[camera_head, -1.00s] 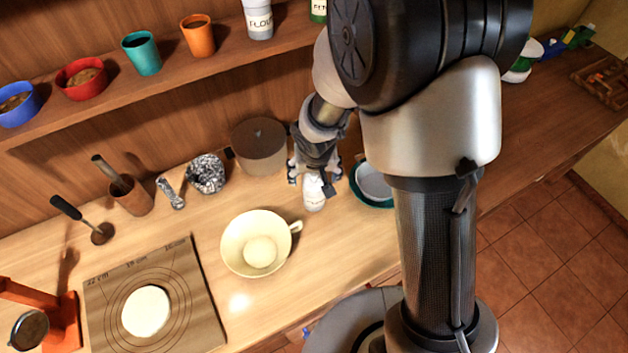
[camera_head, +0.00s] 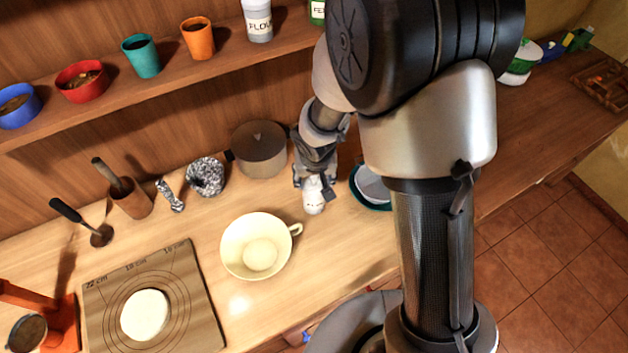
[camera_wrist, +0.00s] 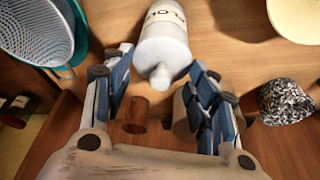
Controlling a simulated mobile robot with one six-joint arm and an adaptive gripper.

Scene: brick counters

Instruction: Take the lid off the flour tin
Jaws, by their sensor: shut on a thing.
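A white container labelled flour (camera_wrist: 162,40), with a domed end and small knob, is between my gripper's fingertips (camera_wrist: 162,62) in the wrist view. The knob points toward the wrist. In the head view it shows as a small white shape (camera_head: 314,199) at the end of my gripper (camera_head: 315,178), over the counter between bowl and strainer. My gripper is shut on it near the domed end. I cannot tell where the lid's seam is or whether the tin touches the counter. Another white tin with a flour label (camera_head: 258,27) stands on the shelf.
Cups and bowls line the shelf (camera_head: 112,88).

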